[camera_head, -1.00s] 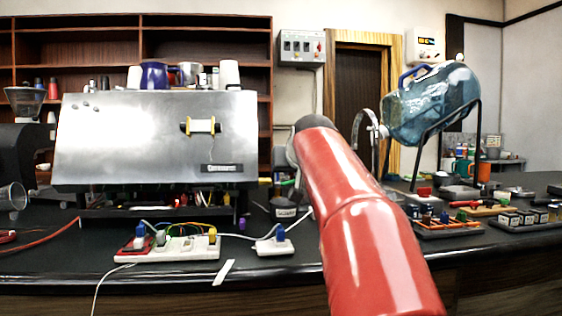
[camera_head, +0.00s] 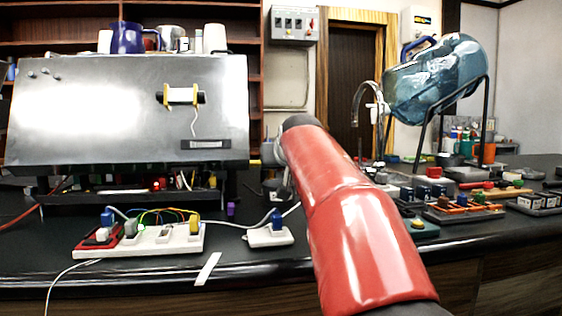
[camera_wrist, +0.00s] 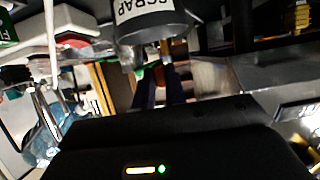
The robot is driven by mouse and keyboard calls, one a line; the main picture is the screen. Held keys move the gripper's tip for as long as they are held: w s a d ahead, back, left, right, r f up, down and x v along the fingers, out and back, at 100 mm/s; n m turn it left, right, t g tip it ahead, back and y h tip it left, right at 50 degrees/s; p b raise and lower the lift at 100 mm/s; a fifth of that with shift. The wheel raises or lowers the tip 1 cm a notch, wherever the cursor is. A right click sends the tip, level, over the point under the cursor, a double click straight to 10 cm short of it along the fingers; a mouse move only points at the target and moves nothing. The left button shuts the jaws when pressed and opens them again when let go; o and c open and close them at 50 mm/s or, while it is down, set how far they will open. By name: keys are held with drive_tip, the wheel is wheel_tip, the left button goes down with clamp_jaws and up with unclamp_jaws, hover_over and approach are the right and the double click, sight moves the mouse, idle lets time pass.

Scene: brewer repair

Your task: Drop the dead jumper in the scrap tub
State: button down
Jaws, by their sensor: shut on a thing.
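The scrap tub (camera_wrist: 150,25) is a dark grey round tub with a white SCRAP label, at the top of the wrist view. In the head view the tub (camera_head: 277,186) stands on the dark bench, partly hidden by my red arm. My gripper (camera_wrist: 160,75) has its two dark fingers close together just below the tub in the wrist view. It is shut on a small thin thing, taken as the jumper; small green and orange bits show near the fingertips, but its shape and colour are unclear. My gripper is hidden behind my arm in the head view.
A white breadboard (camera_head: 150,240) with coloured wires lies at front left, beside a small white block with a blue plug (camera_head: 270,236). A steel brewer (camera_head: 100,115) stands behind. A blue water bottle (camera_head: 440,78) on a stand and trays of parts (camera_head: 465,211) are at right.

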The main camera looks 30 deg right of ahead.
sight(281, 204)
drive_tip(key=shift+f+b, duration=1.4)
drive_tip(key=shift+f, duration=0.55)
drive_tip(key=c, duration=1.4)
unclamp_jaws()
drive_tip(key=shift+o, duration=0.2)
wheel_tip(281, 204, up, 7)
drive_tip(key=p, duration=0.6)
